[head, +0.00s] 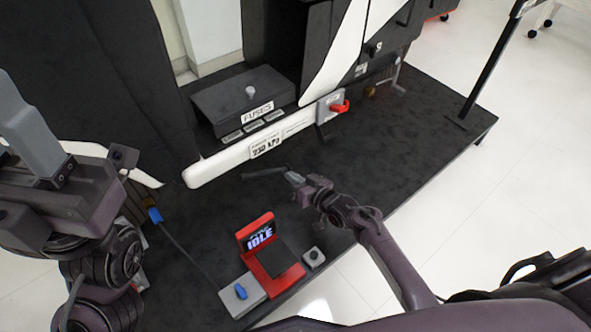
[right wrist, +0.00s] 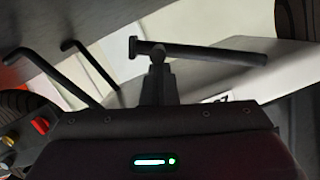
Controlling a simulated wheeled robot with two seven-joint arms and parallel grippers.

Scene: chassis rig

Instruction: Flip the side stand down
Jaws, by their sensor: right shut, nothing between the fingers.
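A thin dark bar, which looks like the side stand (head: 264,173), sticks out low beside the white rail of the chassis, close above the dark platform. In the right wrist view the bar (right wrist: 215,53) runs nearly level across the picture, with a short crosspiece at its left end. My right gripper (head: 294,178) is shut and empty at the right end of the bar. In the wrist view its fingertips (right wrist: 158,62) overlap the bar's left part; I cannot tell whether they touch. My left gripper (head: 28,125) is at the far left, away from the bar; its jaws are unclear.
A fuse box (head: 243,98) sits above. A red display unit (head: 272,262) reading IDLE stands at the platform's front edge. The dark platform (head: 400,130) is clear to the right.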

